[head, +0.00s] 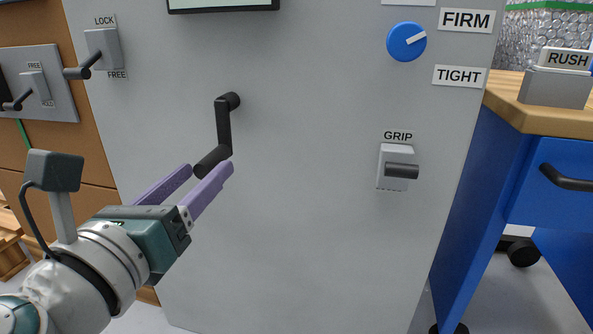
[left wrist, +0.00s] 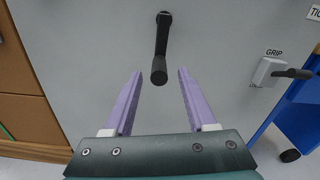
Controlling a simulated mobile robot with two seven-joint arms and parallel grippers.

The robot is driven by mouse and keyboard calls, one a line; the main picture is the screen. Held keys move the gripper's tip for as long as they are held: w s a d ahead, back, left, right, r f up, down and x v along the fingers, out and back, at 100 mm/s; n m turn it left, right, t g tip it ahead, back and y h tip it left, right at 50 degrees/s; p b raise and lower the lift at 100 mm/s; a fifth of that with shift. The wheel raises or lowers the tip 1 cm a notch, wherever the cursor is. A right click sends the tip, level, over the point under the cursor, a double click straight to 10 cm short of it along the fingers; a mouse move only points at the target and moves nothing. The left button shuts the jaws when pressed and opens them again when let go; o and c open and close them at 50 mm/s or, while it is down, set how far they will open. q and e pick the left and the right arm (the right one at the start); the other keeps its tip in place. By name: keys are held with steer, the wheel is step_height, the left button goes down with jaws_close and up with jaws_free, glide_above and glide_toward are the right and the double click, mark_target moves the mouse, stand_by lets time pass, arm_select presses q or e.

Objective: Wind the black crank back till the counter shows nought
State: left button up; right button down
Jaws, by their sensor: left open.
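The black crank (head: 224,125) is mounted on the grey panel, its arm hanging down from the pivot and its handle sticking out at the lower end. My left gripper (head: 210,170) is open, its two purple fingers pointing at the handle. In the left wrist view the crank (left wrist: 161,38) hangs with its handle end in the gap between the fingertips of the left gripper (left wrist: 158,75), touching neither finger there. The counter's digits are not visible; only the lower edge of a dark-framed display (head: 222,9) shows at the top. My right gripper is not in view.
The panel carries a LOCK/FREE lever (head: 92,62) at upper left, a blue knob (head: 406,42) beside FIRM and TIGHT labels, and a GRIP lever (head: 400,170). A blue cabinet (head: 500,200) stands at the right. The panel below the crank is bare.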

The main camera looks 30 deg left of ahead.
arm_select(q)
steer(key=v, duration=0.2)
steer(key=shift+s+d+f, duration=0.1)
steer(key=shift+s+f, duration=0.05)
steer(key=shift+s, duration=0.2)
steer(key=shift+s+d+b, duration=0.15)
steer(key=shift+s+b, duration=0.2)
steer(key=shift+s, duration=0.15)
steer(key=shift+r, duration=0.2)
